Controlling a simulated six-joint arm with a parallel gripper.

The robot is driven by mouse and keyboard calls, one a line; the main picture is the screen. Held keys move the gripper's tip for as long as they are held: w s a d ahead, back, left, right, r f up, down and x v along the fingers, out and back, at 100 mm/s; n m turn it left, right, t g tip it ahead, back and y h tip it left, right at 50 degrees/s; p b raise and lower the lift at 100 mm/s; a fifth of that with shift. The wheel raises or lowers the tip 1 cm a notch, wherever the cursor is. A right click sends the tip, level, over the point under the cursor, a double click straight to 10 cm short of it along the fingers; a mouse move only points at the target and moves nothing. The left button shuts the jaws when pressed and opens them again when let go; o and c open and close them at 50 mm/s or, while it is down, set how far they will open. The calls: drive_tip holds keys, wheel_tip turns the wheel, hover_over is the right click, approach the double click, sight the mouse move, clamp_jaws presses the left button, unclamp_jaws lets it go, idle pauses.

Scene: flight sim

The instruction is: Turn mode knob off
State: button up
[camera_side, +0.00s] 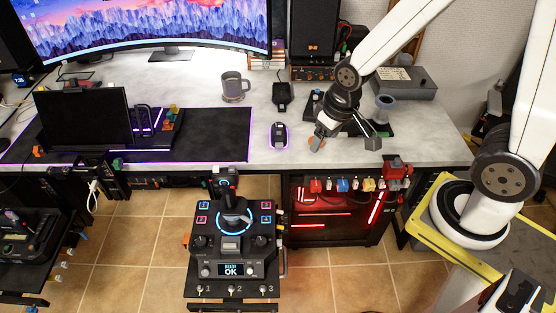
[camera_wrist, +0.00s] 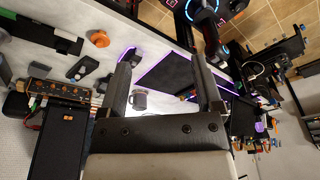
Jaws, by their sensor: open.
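The black control panel (camera_side: 228,293) stands at the lower middle of the side view, below the desk's front edge. Its display (camera_side: 231,269) reads "READY OK". Dark round knobs (camera_side: 199,242) sit at its left and right, with smaller pale knobs beside the display. I cannot tell which one is the mode knob. A joystick (camera_side: 233,205) with a blue ring stands at the panel's back. My gripper (camera_side: 347,143) is open and empty over the right part of the desk, well apart from the panel. Its spread fingers (camera_wrist: 162,68) show in the wrist view, with part of the panel at the top.
On the desk are a grey mug (camera_side: 234,87), a mouse (camera_side: 280,135), a small black stand (camera_side: 283,96) and a grey box (camera_side: 402,82). A monitor (camera_side: 84,117) stands at left. A red-lit case (camera_side: 325,218) sits below the desk. Air above the panel looks clear.

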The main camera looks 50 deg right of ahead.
drive_tip(key=w+a+f, duration=0.4)
drive_tip(key=w+f, duration=0.2)
drive_tip(key=m+g, duration=0.2)
hover_over(262, 240)
wheel_tip(262, 240, down, 23)
drive_tip(key=shift+w+f, duration=0.1)
drive_tip(key=shift+a+f, duration=0.15)
drive_tip(key=shift+f, duration=0.2)
drive_tip(key=shift+f, duration=0.1)
drive_tip(key=shift+f, duration=3.8)
clamp_jaws()
